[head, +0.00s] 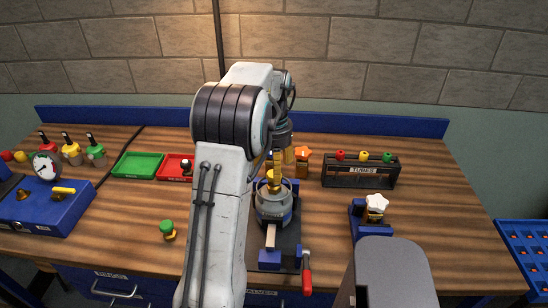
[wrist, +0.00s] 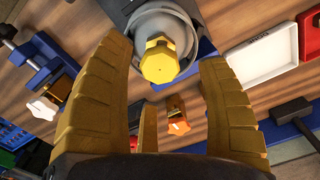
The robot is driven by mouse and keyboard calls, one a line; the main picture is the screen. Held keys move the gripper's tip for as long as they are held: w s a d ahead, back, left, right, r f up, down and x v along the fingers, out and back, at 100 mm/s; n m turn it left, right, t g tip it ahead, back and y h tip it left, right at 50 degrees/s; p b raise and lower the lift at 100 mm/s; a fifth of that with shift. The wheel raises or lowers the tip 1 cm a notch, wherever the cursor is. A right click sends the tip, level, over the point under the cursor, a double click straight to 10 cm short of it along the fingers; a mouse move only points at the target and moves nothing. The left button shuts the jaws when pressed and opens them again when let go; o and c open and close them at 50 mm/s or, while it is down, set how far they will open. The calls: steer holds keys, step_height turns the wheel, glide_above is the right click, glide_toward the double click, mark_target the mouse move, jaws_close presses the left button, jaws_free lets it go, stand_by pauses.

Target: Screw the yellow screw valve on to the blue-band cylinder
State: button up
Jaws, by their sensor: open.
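The yellow screw valve (head: 273,184) stands upright on top of the grey cylinder (head: 272,207). In the wrist view, the yellow valve (wrist: 160,62) shows its faceted end, with the cylinder's rounded top (wrist: 165,22) behind it. I cannot tell how far it is threaded in. The cylinder sits upright in a blue and dark vise (head: 284,250); its band is hard to make out. My gripper (wrist: 164,58) is open, its gold fingers to either side of the valve with visible gaps. In the head view my arm partly hides the gripper (head: 282,160).
An orange valve (head: 302,154) stands behind the vise. A white valve (head: 376,202) on a blue holder and a black tubes rack (head: 360,178) are right. Red (head: 174,167) and green (head: 138,165) trays and a green valve (head: 167,227) are left. The vise has a red handle (head: 307,277).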

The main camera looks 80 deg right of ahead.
steer(key=shift+f, duration=1.4)
steer(key=shift+c, duration=0.3)
steer(key=c, duration=1.3)
steer(key=m, duration=0.4)
steer(key=shift+p, duration=0.3)
steer(key=m, duration=0.3)
steer(key=shift+m, duration=0.3)
steer(key=m, duration=0.4)
steer(key=shift+f+m, duration=0.1)
steer(key=shift+m, duration=0.2)
steer(key=shift+m+p, duration=0.35)
steer(key=shift+m, duration=1.35)
